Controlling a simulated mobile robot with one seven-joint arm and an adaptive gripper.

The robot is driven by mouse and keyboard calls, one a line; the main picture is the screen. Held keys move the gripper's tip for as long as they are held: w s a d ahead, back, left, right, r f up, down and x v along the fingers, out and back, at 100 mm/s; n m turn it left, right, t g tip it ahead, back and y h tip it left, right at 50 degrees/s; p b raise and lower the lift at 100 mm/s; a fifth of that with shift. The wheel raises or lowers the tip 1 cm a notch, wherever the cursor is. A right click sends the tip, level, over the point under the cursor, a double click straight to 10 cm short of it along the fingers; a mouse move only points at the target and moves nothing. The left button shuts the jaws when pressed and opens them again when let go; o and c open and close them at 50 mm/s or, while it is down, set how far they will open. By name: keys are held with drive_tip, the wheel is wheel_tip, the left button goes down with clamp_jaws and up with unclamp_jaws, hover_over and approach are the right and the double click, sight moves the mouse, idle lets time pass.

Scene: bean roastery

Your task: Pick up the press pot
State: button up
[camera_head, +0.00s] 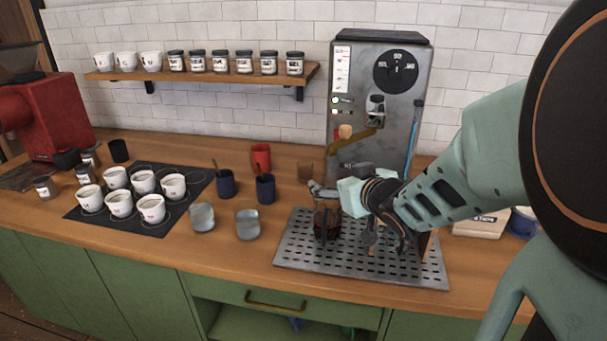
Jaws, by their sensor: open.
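The press pot (325,222) is a dark glass pot. It stands upright on the perforated metal drip tray (355,271), in front of the steel coffee machine. My gripper (345,238) reaches in from the right, just beside the pot. Its dark fingers are partly hidden by the wrist and blend with the pot. The gripper is open, and I cannot tell whether a finger touches the pot. The pot's upper part is partly covered by my gripper and wrist.
A steel coffee machine (352,120) rises behind the tray. Two grey cups (247,224) and dark blue cups (265,188) stand to the left. White cups fill a black mat (85,214) farther left. Small jars line the wall shelf (210,72). The front counter strip is clear.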

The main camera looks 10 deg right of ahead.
wheel_tip(320, 180, down, 2)
drive_tip(key=d+m, duration=0.1)
drive_tip(key=b, duration=0.4)
approach(323, 202)
drive_tip(key=shift+f+x, duration=0.1)
drive_tip(key=shift+x, duration=1.3)
drive_tip(key=shift+f+x, duration=0.15)
drive_tip(key=shift+x, duration=1.3)
drive_tip(key=shift+s+d, duration=0.1)
drive_tip(key=shift+c, duration=0.7)
drive_tip(key=c, duration=1.7)
drive_tip(key=shift+r, duration=0.15)
drive_tip(key=shift+c, duration=1.1)
drive_tip(key=shift+r, duration=0.1)
